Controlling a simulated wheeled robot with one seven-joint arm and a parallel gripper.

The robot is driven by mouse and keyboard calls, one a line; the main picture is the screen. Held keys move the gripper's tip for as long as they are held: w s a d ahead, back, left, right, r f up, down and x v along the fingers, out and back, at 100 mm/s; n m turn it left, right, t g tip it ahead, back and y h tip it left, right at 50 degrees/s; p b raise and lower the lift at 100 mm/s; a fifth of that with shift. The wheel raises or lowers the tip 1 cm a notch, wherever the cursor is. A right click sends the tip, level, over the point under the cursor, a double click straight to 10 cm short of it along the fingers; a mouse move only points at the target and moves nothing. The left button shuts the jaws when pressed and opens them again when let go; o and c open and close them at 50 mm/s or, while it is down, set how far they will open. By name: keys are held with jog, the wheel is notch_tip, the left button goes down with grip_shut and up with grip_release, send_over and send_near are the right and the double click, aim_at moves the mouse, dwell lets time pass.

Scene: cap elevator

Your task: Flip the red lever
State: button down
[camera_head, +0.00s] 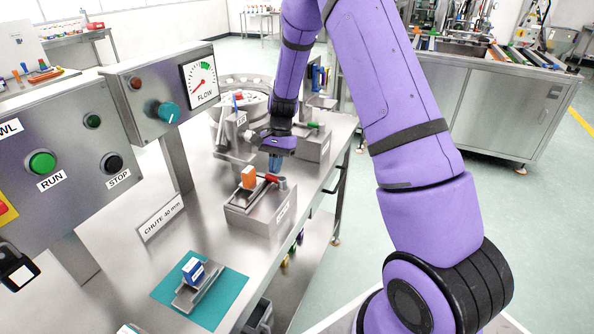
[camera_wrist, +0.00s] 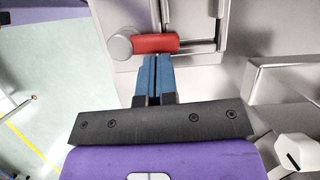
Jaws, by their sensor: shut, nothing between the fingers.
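The red lever (camera_wrist: 155,43) lies across the picture in the wrist view, with a round silver knob or pivot (camera_wrist: 119,47) at its left end. In the head view the red lever (camera_head: 271,178) sits on top of a grey metal box (camera_head: 258,212), to the right of an orange block (camera_head: 249,178). My gripper (camera_head: 275,163) is shut and empty, with its blue fingers pointing down just behind the lever. In the wrist view my gripper's fingertips (camera_wrist: 156,58) are right at the lever's lower edge; I cannot tell whether they touch it.
A second metal box with a green handle (camera_head: 313,126) stands behind. A control panel (camera_head: 60,150) and a FLOW gauge box (camera_head: 165,90) stand at the left. A blue block (camera_head: 193,268) on a metal holder rests on a teal mat (camera_head: 222,297) in front. A white knob (camera_wrist: 294,151) shows at lower right.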

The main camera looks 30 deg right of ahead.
jog(key=v, duration=1)
jog(key=shift+r, duration=0.35)
jog(key=shift+w+r, duration=0.1)
jog(key=s+a+r+n+t+h, duration=0.1)
jog(key=s+a+r+n+t, duration=0.15)
jog(key=s+r, duration=0.5)
jog(key=s+a+r+n+t+h, duration=0.1)
jog(key=s+r+n, duration=0.2)
jog(key=s+r, duration=0.5)
jog(key=s+a+r+n+t, duration=0.1)
jog(key=s+r+n+t, duration=0.1)
jog(key=s, duration=0.7)
jog(key=s+a+r+n+t+h, duration=0.1)
jog(key=s+r+n+t, duration=0.1)
jog(key=s, duration=0.8)
jog(key=shift+a+r+n+h, duration=0.25)
jog(key=shift+r+n+h, duration=0.1)
jog(key=shift+n, duration=0.2)
